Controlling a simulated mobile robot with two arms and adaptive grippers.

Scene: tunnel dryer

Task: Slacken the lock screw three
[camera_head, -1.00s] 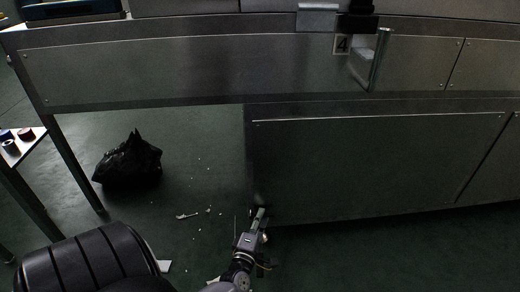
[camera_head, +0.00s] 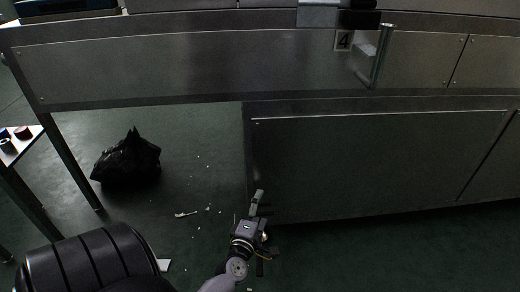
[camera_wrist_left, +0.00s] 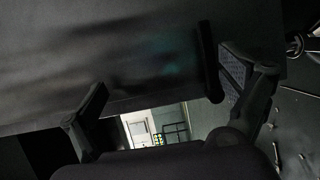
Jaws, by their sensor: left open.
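No lock screw can be made out in either view, and no number three shows. My left gripper (camera_head: 257,204) is low in the head view, beside the left edge of the lower cabinet panel (camera_head: 360,165). My right gripper is not in view.
A black bag (camera_head: 127,161) lies on the floor at left, with scattered debris (camera_head: 186,214). A white table edge (camera_head: 20,145) holds tape rolls.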

